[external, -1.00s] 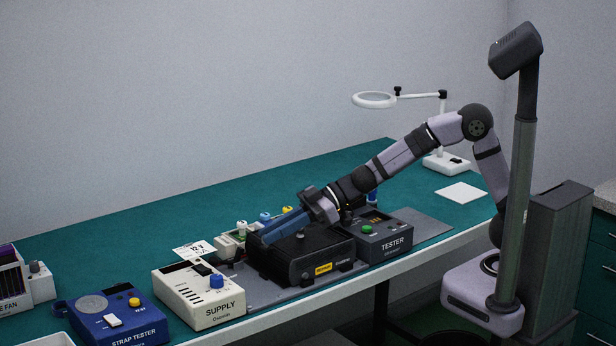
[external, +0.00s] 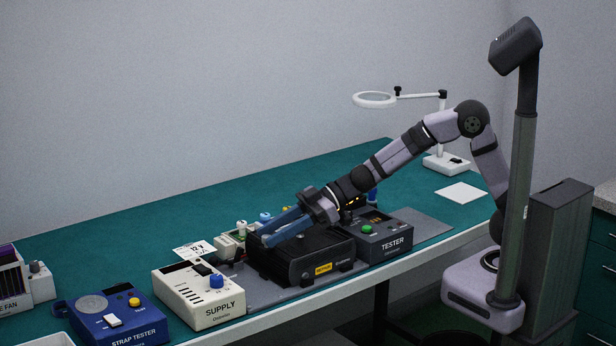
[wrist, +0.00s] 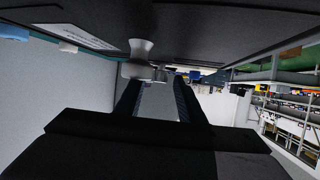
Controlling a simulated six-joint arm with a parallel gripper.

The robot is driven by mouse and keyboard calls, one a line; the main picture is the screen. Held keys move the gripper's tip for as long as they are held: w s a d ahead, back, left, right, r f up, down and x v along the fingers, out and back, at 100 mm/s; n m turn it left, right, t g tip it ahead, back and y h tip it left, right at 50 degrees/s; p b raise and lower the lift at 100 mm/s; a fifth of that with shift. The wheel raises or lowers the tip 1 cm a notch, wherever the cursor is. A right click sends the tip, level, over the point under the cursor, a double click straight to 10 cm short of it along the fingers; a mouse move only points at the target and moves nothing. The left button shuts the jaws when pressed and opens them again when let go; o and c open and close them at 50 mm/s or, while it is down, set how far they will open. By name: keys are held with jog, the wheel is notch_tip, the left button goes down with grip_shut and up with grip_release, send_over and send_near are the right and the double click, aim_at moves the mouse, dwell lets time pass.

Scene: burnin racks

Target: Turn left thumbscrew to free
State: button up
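The black unit (external: 300,255) with a yellow label sits on a grey mat on the bench. My gripper (external: 266,235) reaches over its top from the right, with its two blue fingers apart and pointing left. In the wrist view my gripper (wrist: 157,82) also shows its dark fingers apart. A pale grey knob with a stem (wrist: 140,60), possibly a thumbscrew, stands against a dark panel close to the left fingertip. I cannot tell whether it touches the finger.
The TESTER box (external: 380,238) stands right of the unit, under my wrist. The SUPPLY box (external: 198,295) and the blue STRAP TESTER (external: 118,315) stand to the left. A magnifier lamp (external: 374,99) is at the back. The green bench behind is mostly clear.

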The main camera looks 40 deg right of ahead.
jog(key=shift+p+v, duration=0.5)
jog(key=shift+v, duration=3.15)
jog(key=shift+f, duration=0.1)
jog(key=w+a+r+m+t+h+p, duration=0.2)
jog(key=w+r+m+t+h+p, duration=0.15)
jog(key=w+p, duration=0.6)
jog(key=w+a+r+m+t+h+p, duration=0.25)
jog(key=w+r+m+h+p, duration=0.3)
jog(key=w, duration=0.65)
jog(key=m+g+h+p, duration=0.1)
jog(key=g+h+p, duration=0.3)
jog(key=g+p, duration=0.7)
send_over(267, 237)
jog(key=p, duration=0.2)
notch_tip(267, 237, down, 3)
jog(key=shift+f+t, duration=0.1)
jog(key=shift+t, duration=0.8)
notch_tip(267, 237, down, 3)
jog(key=b, duration=0.2)
jog(key=shift+b, duration=0.4)
jog(key=shift+w+f+p, duration=0.1)
jog(key=shift+f+p, duration=0.9)
jog(key=shift+f, duration=1.1)
